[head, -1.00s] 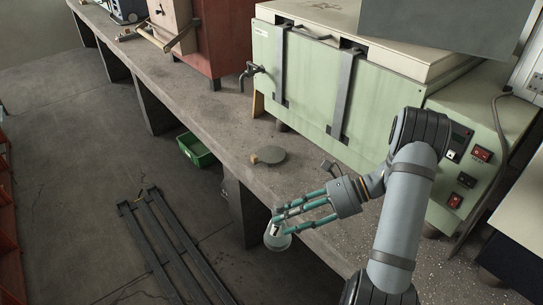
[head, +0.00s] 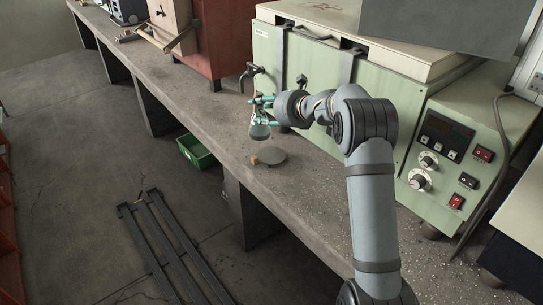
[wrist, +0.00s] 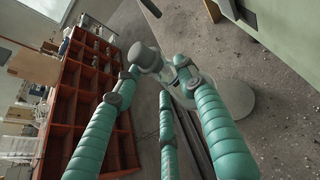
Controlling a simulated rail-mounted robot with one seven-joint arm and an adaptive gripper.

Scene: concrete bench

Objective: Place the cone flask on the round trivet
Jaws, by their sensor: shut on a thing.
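The round trivet (head: 272,157) is a flat grey disc on the bench. The flask's base appears close to the trivet's far edge; the exact height gap cannot be told. In the wrist view the fingers (wrist: 165,75) close around the flask's top, the glass is partly hidden, and the trivet (wrist: 238,98) lies behind the right finger.
A small wooden piece (head: 254,160) lies at the trivet's left edge. A green bin (head: 195,152) is on the floor.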

